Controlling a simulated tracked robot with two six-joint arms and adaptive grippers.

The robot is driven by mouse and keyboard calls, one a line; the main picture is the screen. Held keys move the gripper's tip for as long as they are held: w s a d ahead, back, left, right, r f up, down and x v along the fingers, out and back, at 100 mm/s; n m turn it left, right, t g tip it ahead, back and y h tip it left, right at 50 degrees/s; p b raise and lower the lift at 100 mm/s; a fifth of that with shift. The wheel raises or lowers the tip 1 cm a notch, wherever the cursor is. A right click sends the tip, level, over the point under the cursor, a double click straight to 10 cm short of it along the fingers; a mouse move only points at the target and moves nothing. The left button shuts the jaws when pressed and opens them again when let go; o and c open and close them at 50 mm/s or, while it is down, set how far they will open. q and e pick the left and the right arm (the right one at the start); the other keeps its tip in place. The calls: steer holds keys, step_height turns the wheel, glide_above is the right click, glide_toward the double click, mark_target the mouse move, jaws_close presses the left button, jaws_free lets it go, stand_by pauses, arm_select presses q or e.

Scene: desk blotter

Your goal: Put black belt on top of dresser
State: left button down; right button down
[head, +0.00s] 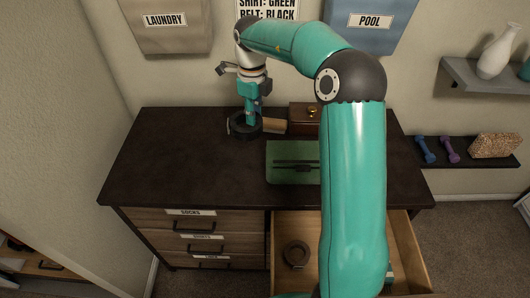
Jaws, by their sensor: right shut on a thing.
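The black belt (244,136) is a dark coil at the back of the dark dresser top (180,165). My right gripper (250,122) reaches down to the coil from above and is shut on it. I cannot tell whether the coil rests on the dresser top or is just above it. My left gripper is not in view. A sign (267,10) on the wall reads "SHIRT: GREEN, BELT: BLACK".
A green folded item (292,150) and a brown box (303,116) are on the dresser top. A drawer (412,262) stands open, with a brown coil (296,255) inside. My arm hides part of the drawer. The left side of the dresser top is clear.

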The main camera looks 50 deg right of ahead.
mark_target(257, 166)
steer(key=shift+s+d+f+m, duration=0.15)
steer(key=shift+m, duration=0.15)
step_height(257, 166, down, 19)
steer(key=shift+f, duration=0.2)
steer(key=c, duration=1.1)
jaws_free()
steer(key=shift+o, duration=0.2)
step_height(257, 166, up, 12)
